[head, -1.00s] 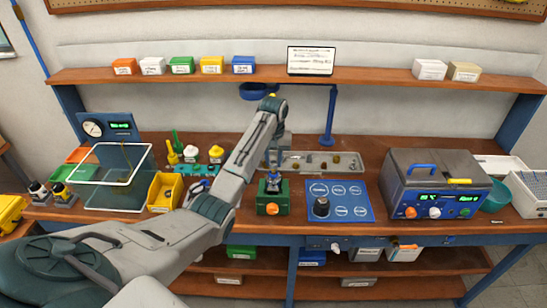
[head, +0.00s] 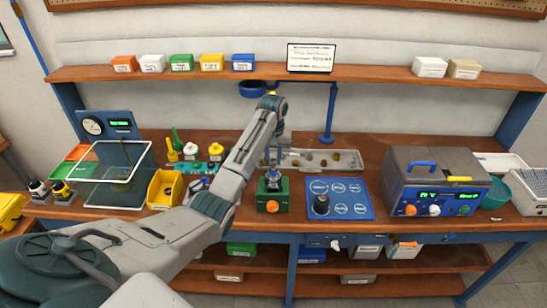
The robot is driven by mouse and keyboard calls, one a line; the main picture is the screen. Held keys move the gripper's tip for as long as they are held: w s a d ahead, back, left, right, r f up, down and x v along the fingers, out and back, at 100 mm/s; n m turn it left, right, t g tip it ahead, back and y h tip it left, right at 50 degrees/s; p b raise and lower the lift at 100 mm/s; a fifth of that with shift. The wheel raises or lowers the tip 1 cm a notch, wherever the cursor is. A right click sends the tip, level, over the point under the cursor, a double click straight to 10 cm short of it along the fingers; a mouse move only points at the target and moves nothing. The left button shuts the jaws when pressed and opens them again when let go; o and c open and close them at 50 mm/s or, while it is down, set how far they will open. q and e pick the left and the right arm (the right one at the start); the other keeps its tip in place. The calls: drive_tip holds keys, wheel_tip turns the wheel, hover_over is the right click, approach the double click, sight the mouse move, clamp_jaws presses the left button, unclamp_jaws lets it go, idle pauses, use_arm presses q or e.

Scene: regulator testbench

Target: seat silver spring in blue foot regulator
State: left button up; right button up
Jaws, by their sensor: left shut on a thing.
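My left gripper (head: 272,168) points down over the green block-shaped fixture (head: 273,196) with an orange knob on its front. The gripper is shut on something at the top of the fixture. The held thing is too small and too covered by the fingers to make out, so I cannot tell whether it is the silver spring. A blue part shows around the fingertips; I cannot tell whether it is the regulator or the gripper. My right gripper is not in view.
A grey tray (head: 300,160) with small parts lies behind the fixture. A yellow bin (head: 164,189) and a clear tank (head: 117,180) stand at left. A grey test unit (head: 436,180) stands at right. A blue stand (head: 329,120) rises behind the mat.

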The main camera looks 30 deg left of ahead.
use_arm(q)
drive_tip(key=shift+f, duration=0.25)
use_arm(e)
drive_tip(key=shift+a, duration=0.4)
use_arm(q)
drive_tip(key=shift+f, duration=0.25)
drive_tip(key=shift+f, duration=0.1)
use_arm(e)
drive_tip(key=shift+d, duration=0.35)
use_arm(q)
drive_tip(key=shift+f, duration=0.35)
drive_tip(key=shift+f, duration=0.2)
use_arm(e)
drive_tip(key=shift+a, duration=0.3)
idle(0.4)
use_arm(q)
drive_tip(key=o, duration=1.5)
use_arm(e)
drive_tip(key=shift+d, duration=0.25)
